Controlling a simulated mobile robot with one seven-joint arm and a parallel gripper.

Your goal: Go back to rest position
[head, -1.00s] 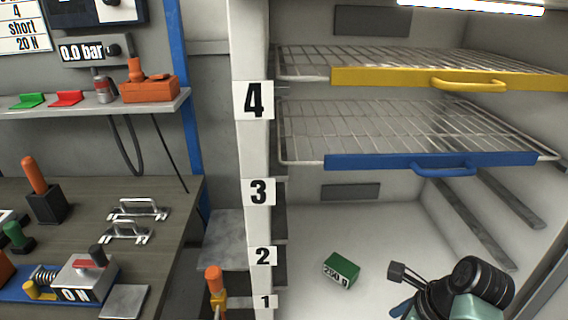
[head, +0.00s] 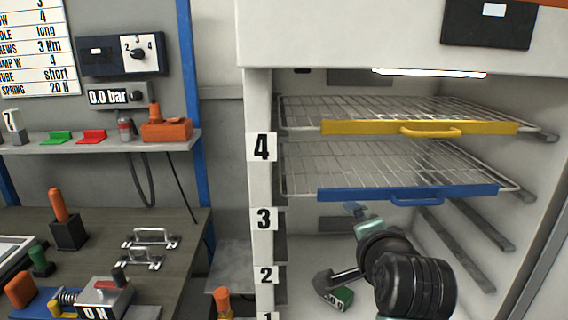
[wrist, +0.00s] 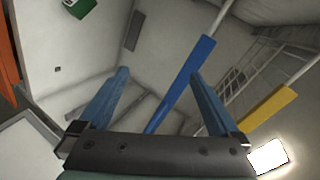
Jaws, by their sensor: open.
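My gripper (wrist: 160,73) is open and empty in the wrist view, with its two blue fingers spread apart. In the head view its blue fingers (head: 355,208) show small inside the cabinet, just below the blue-fronted wire shelf (head: 408,193). My dark wrist and arm fill the lower right there. A green block with white print (head: 342,298) lies on the cabinet floor, partly hidden by my arm. It also shows at the top left of the wrist view (wrist: 80,7), away from the fingers.
A yellow-fronted wire shelf (head: 420,127) sits above the blue one. Bare side rails (head: 450,235) run along the right wall. The cabinet's numbered left post (head: 262,190) stands beside the workbench (head: 185,235), which holds several tools and fixtures.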

